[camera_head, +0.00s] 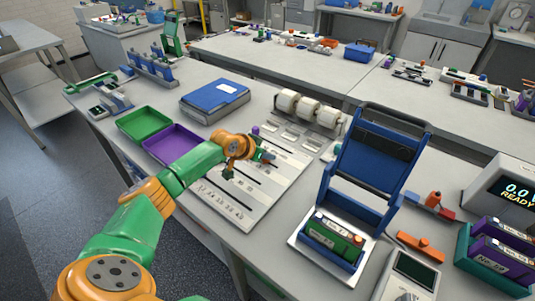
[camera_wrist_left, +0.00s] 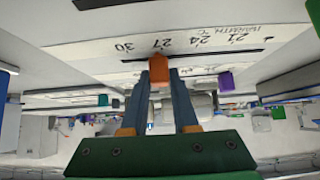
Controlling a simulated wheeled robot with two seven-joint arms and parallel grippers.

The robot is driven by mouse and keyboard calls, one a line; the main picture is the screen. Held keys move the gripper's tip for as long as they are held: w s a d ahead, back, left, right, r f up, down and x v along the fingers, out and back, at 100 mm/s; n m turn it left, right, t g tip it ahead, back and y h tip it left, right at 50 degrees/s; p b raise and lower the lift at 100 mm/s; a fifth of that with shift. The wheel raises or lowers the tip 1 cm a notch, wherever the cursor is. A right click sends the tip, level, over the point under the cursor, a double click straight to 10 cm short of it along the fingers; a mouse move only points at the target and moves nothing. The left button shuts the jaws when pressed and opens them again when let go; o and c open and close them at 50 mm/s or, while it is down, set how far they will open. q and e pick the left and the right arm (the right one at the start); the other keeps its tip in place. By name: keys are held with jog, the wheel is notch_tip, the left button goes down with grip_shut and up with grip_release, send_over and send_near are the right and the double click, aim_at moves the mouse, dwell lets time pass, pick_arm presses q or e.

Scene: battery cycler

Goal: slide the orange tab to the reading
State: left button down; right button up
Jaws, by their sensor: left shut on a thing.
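The orange tab (camera_wrist_left: 158,70) stands on the slider panel's scale in the left wrist view, at about the printed 27 of a row reading 30, 27, 24, 21. My left gripper (camera_wrist_left: 166,82) is shut on it. In the head view, my left gripper (camera_head: 258,158) is over the pale slider panel (camera_head: 250,217), which has several dark slots, and the orange tab cannot be made out there. A purple tab (camera_wrist_left: 225,80) stands right of the orange one in the wrist view. My right gripper is not in view.
Green (camera_head: 144,122) and purple (camera_head: 172,146) trays lie left of the panel, near a blue binder (camera_head: 214,95). A roll holder (camera_head: 308,108) is behind. A blue stand (camera_head: 376,165) with a green battery (camera_head: 335,237) is at right, near a display reading 0.0 V READY (camera_head: 515,192).

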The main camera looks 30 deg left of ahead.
pick_arm(q)
jog(key=shift+a, duration=0.45)
jog(key=c, duration=0.8)
grip_release()
jog(key=shift+o, duration=0.6)
jog(key=shift+w+d, duration=0.15)
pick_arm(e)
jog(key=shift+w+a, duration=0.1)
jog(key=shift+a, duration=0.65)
pick_arm(q)
jog(key=shift+s+r, duration=0.15)
jog(key=shift+s, duration=0.05)
jog(key=v, duration=0.6)
jog(key=shift+s+r, duration=0.25)
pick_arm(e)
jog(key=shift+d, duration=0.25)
